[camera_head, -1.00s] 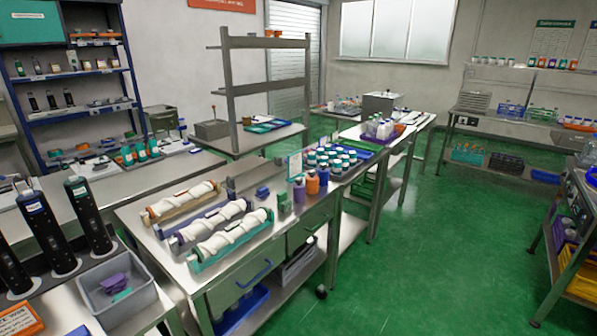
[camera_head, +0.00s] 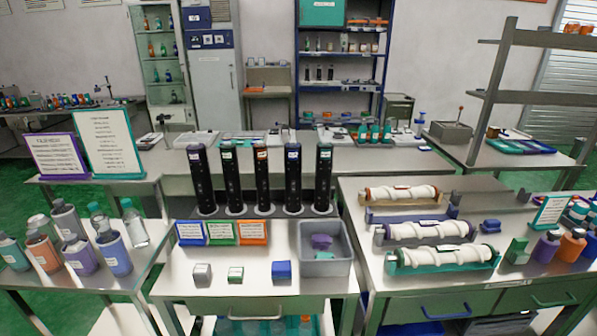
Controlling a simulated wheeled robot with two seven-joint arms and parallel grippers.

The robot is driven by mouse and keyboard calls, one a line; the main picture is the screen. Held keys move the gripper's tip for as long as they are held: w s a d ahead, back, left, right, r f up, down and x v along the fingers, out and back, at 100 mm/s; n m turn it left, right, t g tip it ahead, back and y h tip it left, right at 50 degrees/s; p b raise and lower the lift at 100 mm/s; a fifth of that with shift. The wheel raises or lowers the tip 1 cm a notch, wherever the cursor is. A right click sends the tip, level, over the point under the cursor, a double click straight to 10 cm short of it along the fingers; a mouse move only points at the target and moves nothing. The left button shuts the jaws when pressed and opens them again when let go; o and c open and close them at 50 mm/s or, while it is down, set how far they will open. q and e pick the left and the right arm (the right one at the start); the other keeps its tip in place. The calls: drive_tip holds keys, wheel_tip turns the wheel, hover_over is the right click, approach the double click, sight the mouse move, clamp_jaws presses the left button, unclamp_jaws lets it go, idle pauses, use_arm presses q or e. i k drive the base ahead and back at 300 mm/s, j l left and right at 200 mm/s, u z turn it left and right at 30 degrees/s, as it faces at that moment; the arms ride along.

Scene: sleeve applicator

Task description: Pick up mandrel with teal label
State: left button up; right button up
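Several black upright mandrels stand in a row on a dark base (camera_head: 265,212) at the back of the middle table. Each has a small label near its top. The far-right mandrel (camera_head: 323,182) has a label that looks teal. The second from the left (camera_head: 231,182) has a greenish label, and the small size makes the two shades hard to tell apart. The middle mandrel (camera_head: 262,182) has an orange label; the far-left mandrel (camera_head: 201,182) and the fourth (camera_head: 293,182) have bluish or purplish labels. Neither of my grippers is in view.
In front of the mandrels are blue, green and orange cards (camera_head: 222,232), small blocks (camera_head: 282,270) and a grey bin (camera_head: 326,266) with purple and teal pieces. White rolls on cradles (camera_head: 440,258) lie on the right table. Bottles (camera_head: 85,240) crowd the left table.

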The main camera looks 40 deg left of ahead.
sight(325, 149)
drive_tip(key=i+j+u, duration=0.1)
drive_tip(key=u, duration=0.35)
drive_tip(key=i+u, duration=0.45)
drive_tip(key=i+l+u, duration=0.1)
drive_tip(key=u, duration=0.35)
drive_tip(key=i+l+u, duration=0.15)
drive_tip(key=u, duration=0.3)
drive_tip(key=i, duration=0.05)
